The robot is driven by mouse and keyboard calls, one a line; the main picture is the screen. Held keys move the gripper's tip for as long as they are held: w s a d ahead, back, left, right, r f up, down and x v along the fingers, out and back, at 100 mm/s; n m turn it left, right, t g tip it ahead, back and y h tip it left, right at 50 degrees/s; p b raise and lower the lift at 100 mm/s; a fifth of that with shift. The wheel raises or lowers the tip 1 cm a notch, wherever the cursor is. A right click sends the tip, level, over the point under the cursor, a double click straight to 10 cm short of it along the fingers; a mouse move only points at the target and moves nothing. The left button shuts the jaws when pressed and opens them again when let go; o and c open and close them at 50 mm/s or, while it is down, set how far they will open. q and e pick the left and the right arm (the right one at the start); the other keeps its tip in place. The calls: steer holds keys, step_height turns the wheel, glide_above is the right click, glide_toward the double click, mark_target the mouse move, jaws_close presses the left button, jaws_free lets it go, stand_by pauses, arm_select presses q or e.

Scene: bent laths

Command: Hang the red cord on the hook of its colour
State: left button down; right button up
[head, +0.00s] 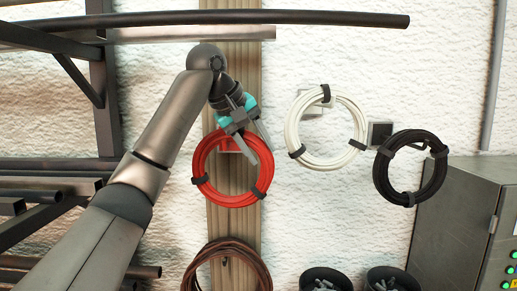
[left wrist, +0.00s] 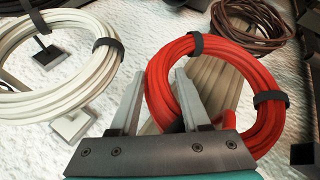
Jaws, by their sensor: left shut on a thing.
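The red cord (head: 203,185) is a coiled ring with dark ties, upright against a wooden post on the wall. It also shows in the left wrist view (left wrist: 265,125). My left gripper (head: 260,154) is shut on the upper right part of the ring; in the left wrist view its fingers (left wrist: 160,78) stand on both sides of the strands. A red plate (head: 229,144), seemingly the red hook's, shows behind the ring's top; a red piece (left wrist: 230,122) shows inside the ring in the left wrist view. I cannot tell whether the ring is around the hook. My right gripper is not in view.
A white cord (head: 291,125) and a black cord (head: 378,175) hang to the right. A brown coil (head: 262,268) hangs below. A dark pipe (head: 330,18) runs above. Metal racks (head: 105,110) stand left, a grey cabinet (head: 455,215) right, and dark buckets (head: 325,272) below.

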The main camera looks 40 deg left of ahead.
arm_select(q)
steer(key=shift+c, duration=1.4)
jaws_free()
steer(key=shift+f, duration=0.15)
steer(key=v, duration=1.5)
steer(key=shift+p, duration=0.3)
steer(key=shift+s, duration=0.1)
